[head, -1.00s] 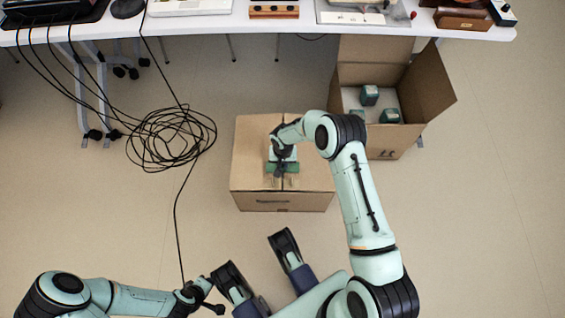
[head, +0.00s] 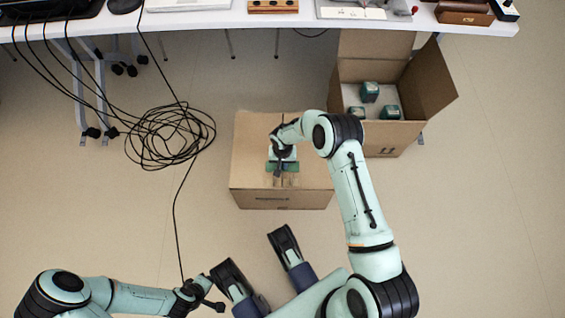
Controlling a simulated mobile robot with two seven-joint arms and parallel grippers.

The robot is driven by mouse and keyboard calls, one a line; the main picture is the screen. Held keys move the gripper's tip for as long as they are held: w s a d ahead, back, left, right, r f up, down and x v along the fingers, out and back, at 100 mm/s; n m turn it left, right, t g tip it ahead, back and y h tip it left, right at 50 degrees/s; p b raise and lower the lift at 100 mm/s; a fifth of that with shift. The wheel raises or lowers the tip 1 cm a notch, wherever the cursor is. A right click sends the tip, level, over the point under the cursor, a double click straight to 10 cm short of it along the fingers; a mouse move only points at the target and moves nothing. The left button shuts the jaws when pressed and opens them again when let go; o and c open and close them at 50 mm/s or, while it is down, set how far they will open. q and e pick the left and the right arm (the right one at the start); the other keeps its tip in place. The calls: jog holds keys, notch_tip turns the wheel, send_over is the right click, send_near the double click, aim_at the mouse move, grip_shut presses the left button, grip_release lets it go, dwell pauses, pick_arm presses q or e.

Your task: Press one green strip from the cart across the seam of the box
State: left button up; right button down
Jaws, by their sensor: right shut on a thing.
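The closed cardboard box (head: 248,150) stands on the floor in the middle, with its seam running away from me down the middle of the top. My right gripper (head: 281,167) is over the box top and shut on a green strip (head: 292,167). The strip lies crosswise over the seam line, close to the top; I cannot tell whether it touches. The hand hides part of the strip and seam. My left gripper (head: 208,297) is low in the picture, away from the box; its fingers are too small to read. I cannot make out the cart.
An open cardboard box (head: 401,138) with several green-topped items (head: 369,92) stands behind at the right. A white table (head: 350,27) runs along the back. A coiled black cable (head: 170,135) lies on the floor at the left. The floor at the right is clear.

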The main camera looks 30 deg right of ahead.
jog(key=c, duration=1.1)
grip_release()
jog(key=shift+r+p, duration=2.35)
jog(key=shift+r, duration=1.7)
